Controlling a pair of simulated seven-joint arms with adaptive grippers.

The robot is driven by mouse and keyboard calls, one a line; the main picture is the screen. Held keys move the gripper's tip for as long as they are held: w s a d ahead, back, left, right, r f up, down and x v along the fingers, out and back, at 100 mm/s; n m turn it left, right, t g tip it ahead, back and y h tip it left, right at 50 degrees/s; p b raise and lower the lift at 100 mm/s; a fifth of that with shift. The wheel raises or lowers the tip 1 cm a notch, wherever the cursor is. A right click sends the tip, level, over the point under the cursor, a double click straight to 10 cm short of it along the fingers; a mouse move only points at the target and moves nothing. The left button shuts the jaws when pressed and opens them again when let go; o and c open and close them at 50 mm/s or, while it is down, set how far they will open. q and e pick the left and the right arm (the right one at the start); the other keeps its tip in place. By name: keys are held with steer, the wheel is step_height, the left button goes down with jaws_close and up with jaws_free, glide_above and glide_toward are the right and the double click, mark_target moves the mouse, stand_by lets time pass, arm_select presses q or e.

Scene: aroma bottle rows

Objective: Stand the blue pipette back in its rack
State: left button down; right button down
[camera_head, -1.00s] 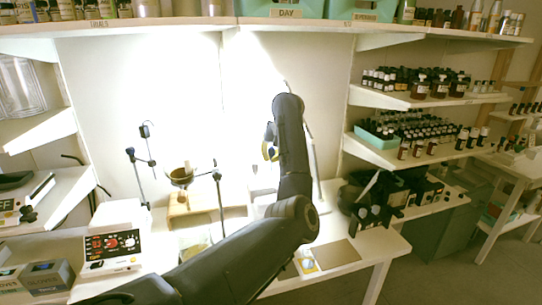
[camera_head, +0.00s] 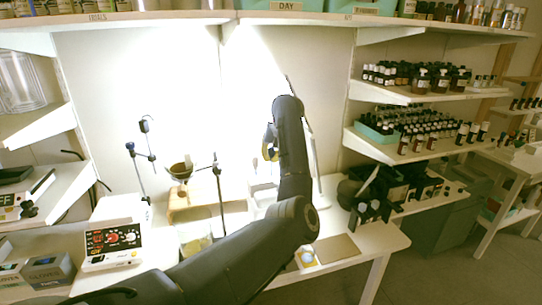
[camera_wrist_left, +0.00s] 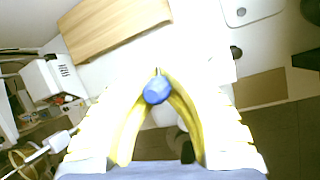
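My left gripper (camera_head: 270,152) hangs over the bench, in front of the bright back wall. In the left wrist view its yellow fingers (camera_wrist_left: 157,85) converge on the round blue bulb of the blue pipette (camera_wrist_left: 157,91). A short thin tip shows beyond the bulb; the rest of the pipette is hidden. A small white stand (camera_head: 262,187) is below the gripper, partly hidden by my arm; I cannot tell for sure that it is the rack. My right gripper is not in view.
A wooden stand (camera_head: 185,209), a dark bowl (camera_head: 180,171) and a clamp rod (camera_head: 219,195) are left of the gripper. A control box (camera_head: 113,246) stands further left. Bottle shelves (camera_head: 420,145) and dark instruments (camera_head: 395,190) are on the right. A brown mat (camera_head: 336,249) lies near the front edge.

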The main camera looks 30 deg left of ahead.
arm_select(q)
steer(key=shift+f, duration=1.15)
stand_by(0.4)
steer(key=c, duration=1.5)
jaws_free()
steer(key=shift+r, duration=0.1)
steer(key=shift+v, duration=2.4)
steer(key=shift+r, duration=0.15)
steer(key=shift+r, duration=2.35)
